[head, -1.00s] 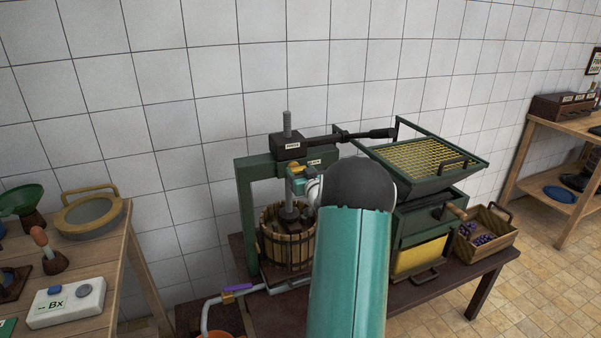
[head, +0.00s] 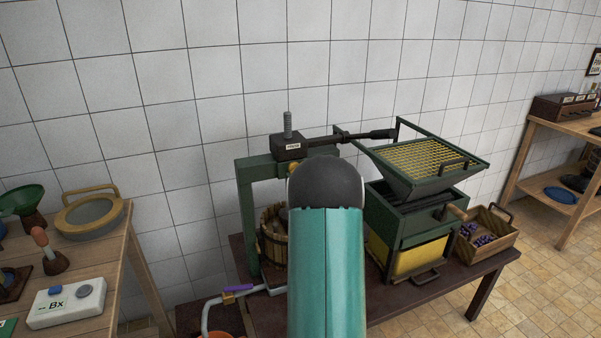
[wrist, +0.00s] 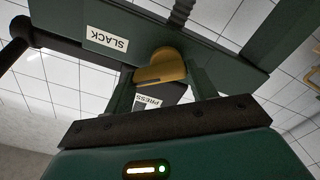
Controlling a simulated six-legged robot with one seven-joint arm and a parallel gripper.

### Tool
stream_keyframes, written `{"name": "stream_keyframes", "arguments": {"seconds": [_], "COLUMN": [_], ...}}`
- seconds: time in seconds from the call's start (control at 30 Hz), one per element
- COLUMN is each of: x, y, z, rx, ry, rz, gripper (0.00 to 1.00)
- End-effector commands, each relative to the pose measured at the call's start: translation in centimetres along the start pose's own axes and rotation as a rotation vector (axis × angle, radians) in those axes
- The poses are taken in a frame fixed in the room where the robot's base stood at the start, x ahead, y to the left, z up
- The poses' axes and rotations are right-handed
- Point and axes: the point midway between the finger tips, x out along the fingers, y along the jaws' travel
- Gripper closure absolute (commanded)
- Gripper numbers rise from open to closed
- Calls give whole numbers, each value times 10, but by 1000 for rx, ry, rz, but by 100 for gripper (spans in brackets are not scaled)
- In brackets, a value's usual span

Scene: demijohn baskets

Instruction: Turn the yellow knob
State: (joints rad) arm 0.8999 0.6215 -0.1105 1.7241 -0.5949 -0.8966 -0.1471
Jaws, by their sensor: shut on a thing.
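A slatted wooden basket (head: 270,240) sits in the press, partly behind my arm. A green crusher with a hopper (head: 425,165) and a grape crate (head: 500,232) stand right. A side table (head: 130,240) is on the left. The tiled wall is close behind.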

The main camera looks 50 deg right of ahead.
Motion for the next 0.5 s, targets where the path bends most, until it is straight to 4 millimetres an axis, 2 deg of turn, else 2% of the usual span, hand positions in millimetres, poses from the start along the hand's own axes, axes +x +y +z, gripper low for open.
{"name": "stream_keyframes", "arguments": {"seconds": [0.5], "x": [0], "y": [-4], "z": [-4], "rx": [-490], "ry": [1], "rz": [-2], "gripper": [66]}}
